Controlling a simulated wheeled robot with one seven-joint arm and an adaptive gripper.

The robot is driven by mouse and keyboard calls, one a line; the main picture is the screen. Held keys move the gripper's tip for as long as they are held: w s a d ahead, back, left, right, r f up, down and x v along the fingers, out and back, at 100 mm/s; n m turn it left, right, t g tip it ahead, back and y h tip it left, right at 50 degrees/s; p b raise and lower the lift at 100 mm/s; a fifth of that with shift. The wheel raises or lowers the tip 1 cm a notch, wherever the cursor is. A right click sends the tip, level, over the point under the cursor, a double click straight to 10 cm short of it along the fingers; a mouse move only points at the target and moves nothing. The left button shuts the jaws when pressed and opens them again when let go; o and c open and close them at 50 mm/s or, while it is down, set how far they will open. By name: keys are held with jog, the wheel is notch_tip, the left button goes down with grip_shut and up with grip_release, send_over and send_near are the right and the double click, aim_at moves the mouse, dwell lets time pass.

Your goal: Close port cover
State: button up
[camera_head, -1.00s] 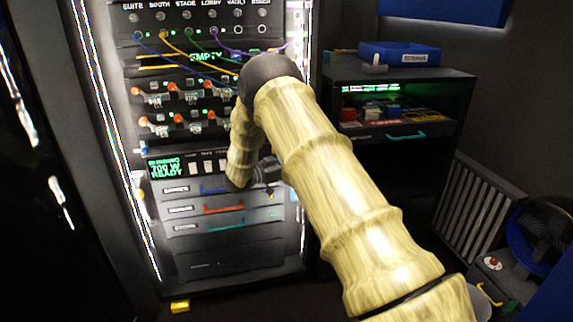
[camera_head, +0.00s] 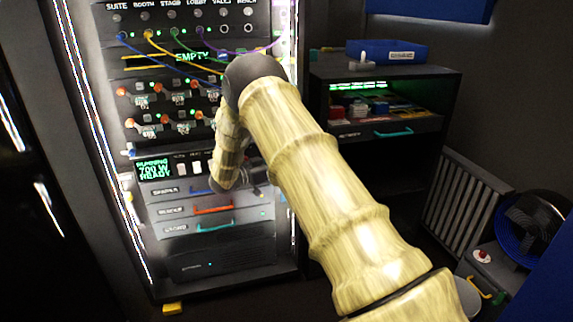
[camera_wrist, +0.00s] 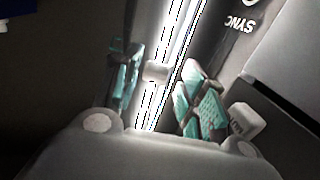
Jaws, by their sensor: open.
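My gripper (camera_wrist: 160,88) is open in the wrist view, with its two teal-padded fingers apart. A small pale block (camera_wrist: 156,71) shows between the fingers, in front of a bright light strip. I cannot tell whether this block is the port cover or whether a finger touches it. A pale tab (camera_wrist: 245,120) lies just right of the right finger, on the dark panel with upside-down SYNC lettering (camera_wrist: 240,24). In the head view my arm hides much of the rack's right side, and the gripper is low by the rack's right edge, too small to read.
The lit rack (camera_head: 220,268) stands left of centre, with coloured cables, red-orange switches and coloured drawer handles. A dark cabinet (camera_head: 395,106) with a blue tray (camera_head: 388,51) stands right of it. A fan (camera_head: 538,230) and a slatted panel (camera_head: 468,208) are at the right.

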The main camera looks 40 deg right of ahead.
jog(key=w+a, duration=0.1)
jog(key=a, duration=0.9)
jog(key=shift+a, duration=0.35)
jog(key=shift+w, duration=0.1)
